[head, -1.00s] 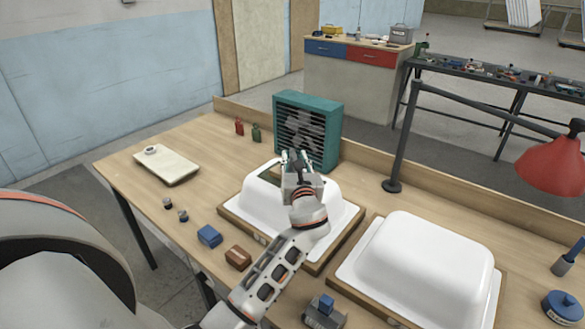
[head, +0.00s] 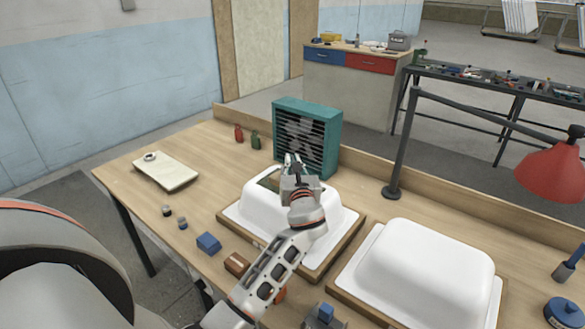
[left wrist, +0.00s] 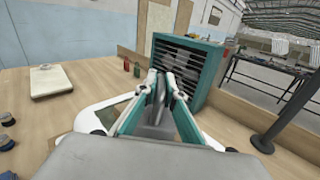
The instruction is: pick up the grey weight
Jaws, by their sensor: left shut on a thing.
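My left gripper (head: 292,158) is above the far side of the left white tub shell (head: 262,207), in front of the teal fan heater. In the left wrist view its two fingers (left wrist: 161,78) are closed in on a narrow grey piece, the grey weight (left wrist: 155,108). The fingers and gripper body hide much of it, and I cannot tell whether it is clear of the shell. In the head view the weight is mostly hidden behind the gripper. My right gripper is not in view.
The teal fan heater (head: 307,135) stands close behind the gripper. A second white shell (head: 420,265) and a red lamp (head: 550,172) are on the right. A pale tray (head: 166,171) and small blocks are at left.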

